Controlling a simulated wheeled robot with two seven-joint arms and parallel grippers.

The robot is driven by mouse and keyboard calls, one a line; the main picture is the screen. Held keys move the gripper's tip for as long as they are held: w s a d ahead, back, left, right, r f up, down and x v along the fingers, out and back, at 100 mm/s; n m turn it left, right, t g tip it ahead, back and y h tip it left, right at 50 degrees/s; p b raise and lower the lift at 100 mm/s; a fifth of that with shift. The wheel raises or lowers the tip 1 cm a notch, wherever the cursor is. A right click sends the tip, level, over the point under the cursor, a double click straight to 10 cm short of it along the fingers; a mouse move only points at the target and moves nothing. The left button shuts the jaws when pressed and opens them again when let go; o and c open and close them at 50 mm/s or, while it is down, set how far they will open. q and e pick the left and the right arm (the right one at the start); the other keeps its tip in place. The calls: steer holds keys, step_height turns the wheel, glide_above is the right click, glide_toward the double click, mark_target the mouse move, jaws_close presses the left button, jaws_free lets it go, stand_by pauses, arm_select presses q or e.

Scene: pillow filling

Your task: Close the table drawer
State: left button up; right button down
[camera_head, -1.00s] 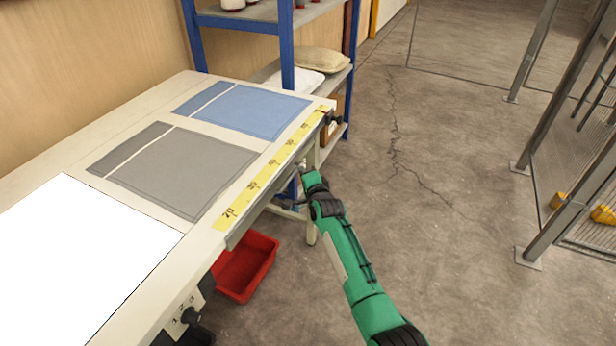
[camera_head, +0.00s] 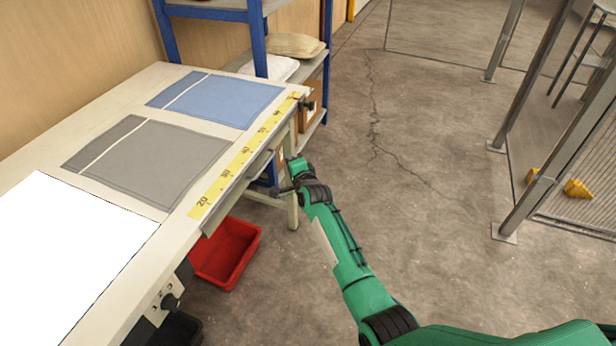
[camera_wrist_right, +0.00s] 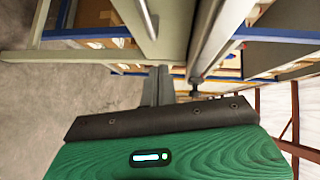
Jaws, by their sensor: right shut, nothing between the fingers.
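The table (camera_head: 45,150) runs along the left of the head view. Its drawer (camera_head: 236,192) shows as a grey strip under the yellow-ruled front edge. In the right wrist view the drawer front (camera_wrist_right: 172,30) is a pale panel with a silver handle (camera_wrist_right: 147,18), close beyond the fingertips. How far the drawer stands out is hard to tell. My right gripper (camera_head: 279,190) is shut and empty, beside the drawer's front side. Its fingers also show in the right wrist view (camera_wrist_right: 157,85), pointing at the panel; contact is unclear. My left gripper is not in view.
A red bin (camera_head: 226,252) stands on the floor below the table. A blue-framed shelf (camera_head: 297,72) with pillows stands behind it. Grey and blue cloth pieces lie on the tabletop. The floor to the right is clear up to a mesh fence (camera_head: 580,190).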

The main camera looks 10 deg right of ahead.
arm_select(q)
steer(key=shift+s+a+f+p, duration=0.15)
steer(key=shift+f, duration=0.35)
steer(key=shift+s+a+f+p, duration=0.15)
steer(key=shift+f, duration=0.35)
arm_select(e)
steer(key=v, duration=0.9)
steer(key=shift+s+f, duration=0.15)
steer(key=shift+s, duration=0.1)
